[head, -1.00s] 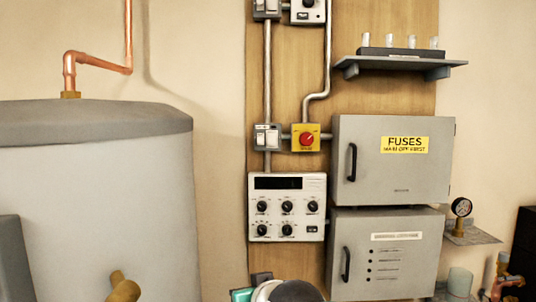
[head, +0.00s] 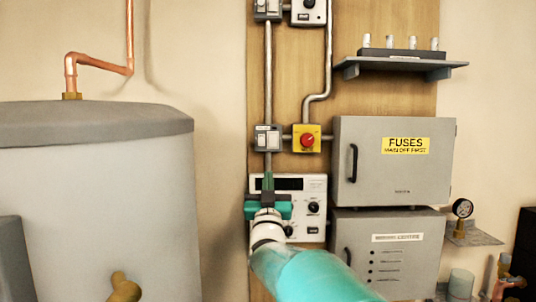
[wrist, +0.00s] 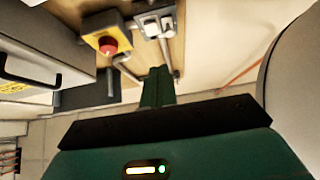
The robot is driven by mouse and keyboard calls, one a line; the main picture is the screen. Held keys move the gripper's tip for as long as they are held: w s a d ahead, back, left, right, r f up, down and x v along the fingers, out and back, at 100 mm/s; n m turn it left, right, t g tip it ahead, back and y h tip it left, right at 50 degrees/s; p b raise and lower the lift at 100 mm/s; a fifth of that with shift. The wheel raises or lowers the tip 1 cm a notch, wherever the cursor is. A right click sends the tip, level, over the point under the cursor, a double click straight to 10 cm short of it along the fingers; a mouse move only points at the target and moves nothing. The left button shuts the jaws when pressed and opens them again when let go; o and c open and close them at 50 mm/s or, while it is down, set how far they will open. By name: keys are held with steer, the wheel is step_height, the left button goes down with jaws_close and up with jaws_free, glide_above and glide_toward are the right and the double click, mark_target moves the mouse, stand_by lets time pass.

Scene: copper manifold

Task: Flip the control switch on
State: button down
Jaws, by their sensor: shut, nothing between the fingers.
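A grey double rocker switch (head: 267,138) is on the wooden board, and it also shows in the wrist view (wrist: 157,25). A yellow box with a red rotary knob (head: 307,138) is to its right. Below is a white control panel (head: 317,184) with a dark display, black knobs and a small dark switch (head: 312,230) at its lower right. Which one is the control switch I cannot tell. My gripper (head: 268,178) is shut and empty, its green fingers (wrist: 158,85) pointing up just below the double rocker and covering the panel's left part. It appears apart from the rocker.
A grey fuse box (head: 385,175) and a lower grey cabinet (head: 405,265) stand right of the panel. A metal conduit (head: 267,75) runs up from the rocker switch. A shelf (head: 400,66) is at upper right. A large tank (head: 95,210) fills the left; bare wall lies between.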

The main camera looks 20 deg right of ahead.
mark_target(269, 146)
stand_by(0.3)
steer(key=x, duration=0.4)
steer(key=w+f+x, duration=0.1)
steer(key=x, duration=0.3)
steer(key=f+x, duration=0.1)
steer(key=x, duration=0.3)
steer(key=shift+w+d+r, duration=0.15)
steer(key=shift+w+d, duration=0.25)
steer(key=shift+w, duration=0.25)
steer(key=shift+w+d+f, duration=0.25)
steer(key=shift+w+d, duration=0.05)
steer(key=shift+w, duration=0.25)
